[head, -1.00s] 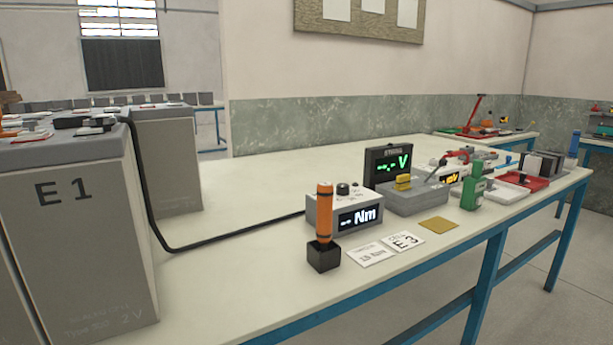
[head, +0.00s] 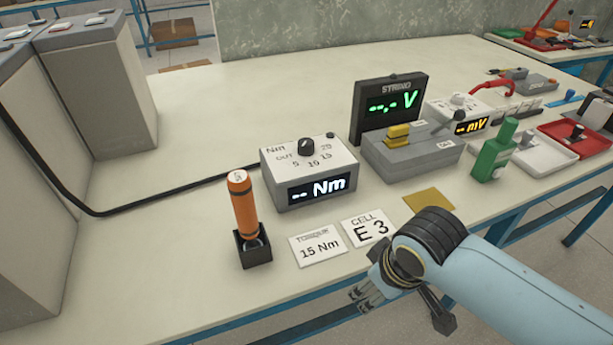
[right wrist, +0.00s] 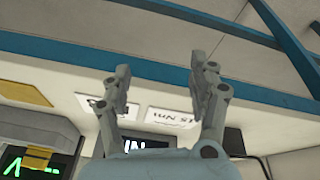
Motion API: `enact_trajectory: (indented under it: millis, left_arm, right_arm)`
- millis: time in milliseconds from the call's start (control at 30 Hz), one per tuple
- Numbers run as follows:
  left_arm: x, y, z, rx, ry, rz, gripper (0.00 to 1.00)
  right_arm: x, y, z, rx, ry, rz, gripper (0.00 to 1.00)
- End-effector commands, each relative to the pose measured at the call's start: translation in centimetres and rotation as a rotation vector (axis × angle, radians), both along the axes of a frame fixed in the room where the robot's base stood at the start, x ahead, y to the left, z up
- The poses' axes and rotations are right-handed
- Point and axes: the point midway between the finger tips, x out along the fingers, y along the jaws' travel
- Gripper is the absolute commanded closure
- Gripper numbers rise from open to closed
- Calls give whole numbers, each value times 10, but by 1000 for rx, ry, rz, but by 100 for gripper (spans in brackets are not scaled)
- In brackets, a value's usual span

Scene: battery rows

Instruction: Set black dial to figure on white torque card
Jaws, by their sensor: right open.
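The black dial (head: 306,146) sits on top of a grey-white torque box (head: 272,180). Figures 5, 10 and 15 and the word OUT are printed around it; I cannot tell where it points. The box's display (head: 318,188) reads dashes and Nm. The white torque card (head: 318,249) lies flat in front of the box and reads 15 Nm; it shows upside down in the right wrist view (right wrist: 172,117). My right gripper (head: 362,297) is open and empty, at the table's front edge, right of and nearer than the torque card. My left gripper is not in view.
An orange-handled tool (head: 243,205) stands in a black holder (head: 253,252) left of the cards. A grey yellow-topped unit (head: 418,160) and a voltage display (head: 390,108) stand right of the box. A black cable runs left.

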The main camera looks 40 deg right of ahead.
Motion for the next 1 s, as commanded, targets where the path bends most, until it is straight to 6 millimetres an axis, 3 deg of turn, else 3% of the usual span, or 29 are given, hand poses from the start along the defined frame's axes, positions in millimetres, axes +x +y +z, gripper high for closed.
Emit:
enact_trajectory:
  millis: [33, 100, 467, 700, 833, 1000]
  left_arm:
    - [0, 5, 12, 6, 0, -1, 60]
    - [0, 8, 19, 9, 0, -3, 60]
    - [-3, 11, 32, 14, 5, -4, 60]
    - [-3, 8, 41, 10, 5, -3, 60]
    - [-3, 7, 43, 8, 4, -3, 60]
    - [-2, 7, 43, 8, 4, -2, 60]
  right_arm:
    - [16, 0, 32, 1, -22, -3, 40]
    - [39, -3, 58, 3, -39, -19, 40]
    - [157, -27, 116, 28, -91, -123, 40]
    - [243, -51, 177, 58, -133, -221, 40]
    - [267, -58, 199, 73, -142, -255, 40]
    - [277, -61, 191, 78, -140, -265, 40]
